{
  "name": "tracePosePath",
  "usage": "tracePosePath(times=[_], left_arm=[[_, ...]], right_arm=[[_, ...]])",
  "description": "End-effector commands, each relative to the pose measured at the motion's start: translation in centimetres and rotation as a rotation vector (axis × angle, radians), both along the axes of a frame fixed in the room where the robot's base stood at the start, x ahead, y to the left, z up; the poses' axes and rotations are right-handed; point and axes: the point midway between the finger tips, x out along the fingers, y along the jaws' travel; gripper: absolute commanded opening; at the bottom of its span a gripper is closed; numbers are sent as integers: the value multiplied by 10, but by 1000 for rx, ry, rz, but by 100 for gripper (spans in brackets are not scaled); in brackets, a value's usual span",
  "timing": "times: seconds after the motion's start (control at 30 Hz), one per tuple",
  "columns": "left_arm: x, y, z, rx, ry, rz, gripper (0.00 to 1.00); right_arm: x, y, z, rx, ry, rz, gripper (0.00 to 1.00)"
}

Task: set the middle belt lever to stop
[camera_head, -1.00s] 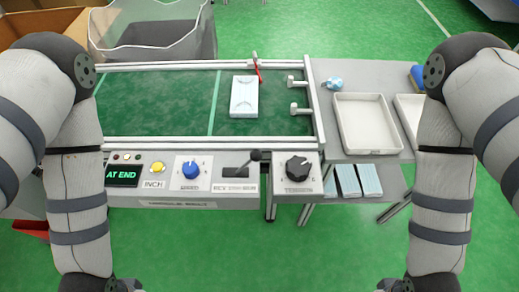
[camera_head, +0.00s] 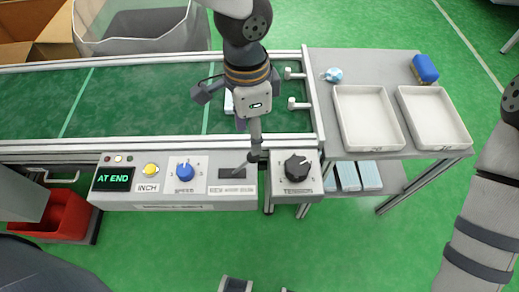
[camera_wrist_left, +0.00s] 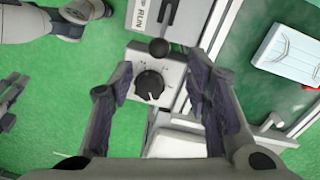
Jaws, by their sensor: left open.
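The belt lever (camera_head: 243,164) stands in a dark slot on the grey control panel (camera_head: 150,199), its black knob tilted to the right. In the left wrist view the knob (camera_wrist_left: 158,47) shows between my open fingers and beside the RUN end of the label (camera_wrist_left: 165,14). My left gripper (camera_head: 254,143) hangs from above over the panel's back edge, near the knob. It is open and empty; I cannot tell whether a finger touches the knob. Part of my right arm (camera_head: 487,215) shows at the right. Grey parts at the bottom edge may be its gripper, cut off.
The black dial (camera_head: 297,167) sits just right of the lever; a blue dial (camera_head: 185,171) and yellow button (camera_head: 151,170) sit left. A mask pack (camera_wrist_left: 289,50) lies on the belt (camera_head: 140,100), mostly hidden by my arm. Two white trays (camera_head: 368,118) stand on the right table.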

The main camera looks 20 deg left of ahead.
Motion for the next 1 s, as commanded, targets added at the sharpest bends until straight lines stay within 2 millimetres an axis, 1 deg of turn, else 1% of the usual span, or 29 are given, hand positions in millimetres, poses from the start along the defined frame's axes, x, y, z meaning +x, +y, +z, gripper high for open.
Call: tracePosePath(times=[0.03, 0.1, 0.2, 0.3, 0.43, 0.67, 0.7, 0.77, 0.8, 0.9, 1.0], left_arm=[[-3, 0, -20, 1, 15, -2, 44], [-4, -1, -39, 1, 15, -2, 44], [-5, -1, -61, 1, 12, 0, 44], [-5, -2, -76, 0, 8, 1, 44], [-5, -3, -86, -1, 5, 4, 44], [-5, -3, -87, -1, 3, 4, 44], [-5, -3, -87, -1, 3, 4, 42], [-5, -3, -87, -1, 3, 4, 28], [-5, -3, -87, -1, 3, 4, 19], [-5, -3, -86, -1, 3, 4, 0], [-5, -3, -86, -1, 3, 4, 0]], right_arm=[[-5, 0, -5, 0, 17, 0, 31], [-8, 0, -7, 0, 27, 0, 31], [-11, 0, -11, 0, 38, 0, 31], [-13, 0, -13, 0, 45, 0, 31], [-14, 0, -13, 0, 48, 0, 31], [-13, 0, -13, 0, 47, 0, 31], [-13, 0, -13, 0, 47, 0, 31], [-13, 0, -13, 0, 47, 0, 31], [-13, 0, -13, 0, 47, 0, 31], [-13, 0, -13, 0, 47, 0, 31], [-13, 0, -13, 0, 47, 0, 31]])
